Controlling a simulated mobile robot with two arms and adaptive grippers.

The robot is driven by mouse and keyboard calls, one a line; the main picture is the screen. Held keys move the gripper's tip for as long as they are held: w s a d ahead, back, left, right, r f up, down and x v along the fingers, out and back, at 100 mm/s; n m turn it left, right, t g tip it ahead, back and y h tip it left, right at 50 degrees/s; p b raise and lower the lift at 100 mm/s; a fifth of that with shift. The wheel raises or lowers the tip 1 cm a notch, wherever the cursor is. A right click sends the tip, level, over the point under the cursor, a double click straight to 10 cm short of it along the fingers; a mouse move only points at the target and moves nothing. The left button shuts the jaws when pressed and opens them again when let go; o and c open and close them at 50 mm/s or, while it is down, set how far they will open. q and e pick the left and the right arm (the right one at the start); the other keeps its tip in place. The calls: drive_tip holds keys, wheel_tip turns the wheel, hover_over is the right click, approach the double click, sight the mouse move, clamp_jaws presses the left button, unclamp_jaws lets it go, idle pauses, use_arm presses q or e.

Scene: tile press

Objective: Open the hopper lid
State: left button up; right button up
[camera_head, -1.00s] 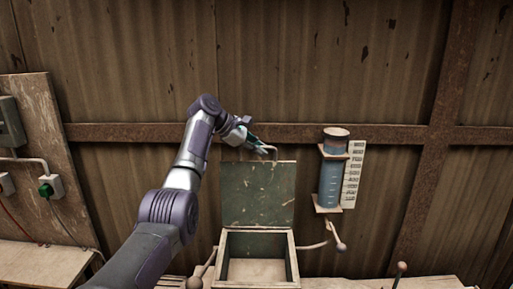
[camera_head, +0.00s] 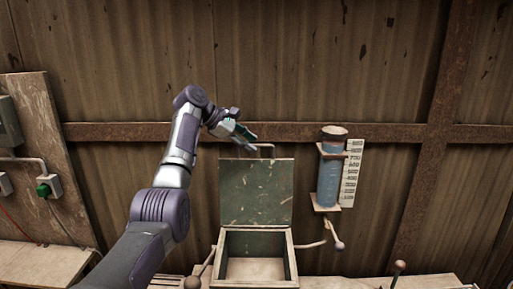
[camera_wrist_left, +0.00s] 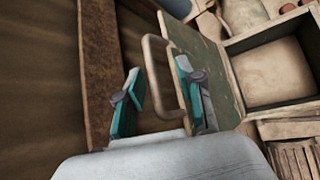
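The hopper is a wooden box (camera_head: 221,262) at the lower middle of the head view. Its green, scratched lid (camera_head: 256,193) stands upright at the back edge, so the box is open and looks empty inside. A bent handle (camera_head: 268,147) sticks out at the lid's top edge. My left gripper (camera_head: 250,139) is just above and left of the lid's top. In the left wrist view the fingers (camera_wrist_left: 163,98) are spread apart, with the handle (camera_wrist_left: 158,62) reaching between them; I cannot tell whether they touch it. My right gripper is not in view.
A blue cylinder (camera_head: 329,182) with a white number scale (camera_head: 351,175) hangs on the wall at right. Levers with round knobs (camera_head: 339,246) stand beside the hopper. A board with a green knob (camera_head: 43,190) is at left. A rusty beam (camera_head: 390,134) crosses behind.

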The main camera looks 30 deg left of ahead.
use_arm(q)
drive_tip(key=v, duration=0.8)
drive_tip(key=shift+f, duration=0.1)
